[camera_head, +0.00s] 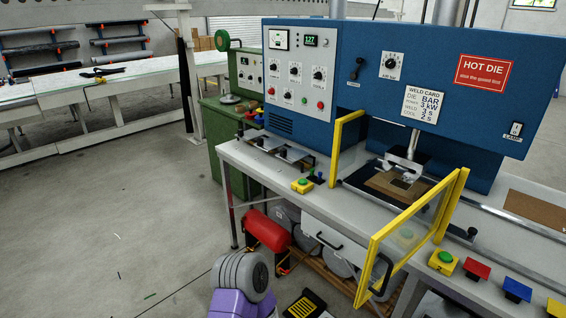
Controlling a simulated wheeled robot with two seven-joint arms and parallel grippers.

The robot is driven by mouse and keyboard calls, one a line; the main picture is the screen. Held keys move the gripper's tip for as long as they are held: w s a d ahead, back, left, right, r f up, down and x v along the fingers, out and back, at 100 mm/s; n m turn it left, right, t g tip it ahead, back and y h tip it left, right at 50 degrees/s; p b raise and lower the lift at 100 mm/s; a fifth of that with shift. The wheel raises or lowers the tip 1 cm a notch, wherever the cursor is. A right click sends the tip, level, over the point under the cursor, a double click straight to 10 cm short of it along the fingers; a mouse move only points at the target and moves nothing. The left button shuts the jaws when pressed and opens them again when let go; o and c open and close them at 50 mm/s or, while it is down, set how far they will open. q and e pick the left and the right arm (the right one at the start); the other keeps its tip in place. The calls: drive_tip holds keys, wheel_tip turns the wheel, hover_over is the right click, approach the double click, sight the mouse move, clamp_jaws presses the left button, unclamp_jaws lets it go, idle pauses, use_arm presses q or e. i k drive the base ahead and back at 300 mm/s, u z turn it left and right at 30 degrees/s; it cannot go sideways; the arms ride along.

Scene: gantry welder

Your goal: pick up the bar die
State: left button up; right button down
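A low rack at the left end of the welder's bench (243,158) holds small metal die plates, one nearer the back (265,143) and one nearer the front (292,154). They are too small to tell which is the bar die. A weld card (424,104) on the blue panel reads DIE BAR. Under the press head (404,158), a brown sheet with a dark piece (398,183) lies on the bed; whether a die is fitted there I cannot tell. Neither of my grippers is in view.
A yellow-framed clear guard (412,236) stands at the bed's front. Yellow button boxes (302,186), (442,262) and red (476,269) and blue (517,290) boxes sit on the bench. A red tank (266,231) lies below.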

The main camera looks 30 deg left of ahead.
sight(292, 154)
drive_tip(key=u, duration=1.8)
drive_tip(key=i, duration=2.65)
drive_tip(key=z, duration=1.85)
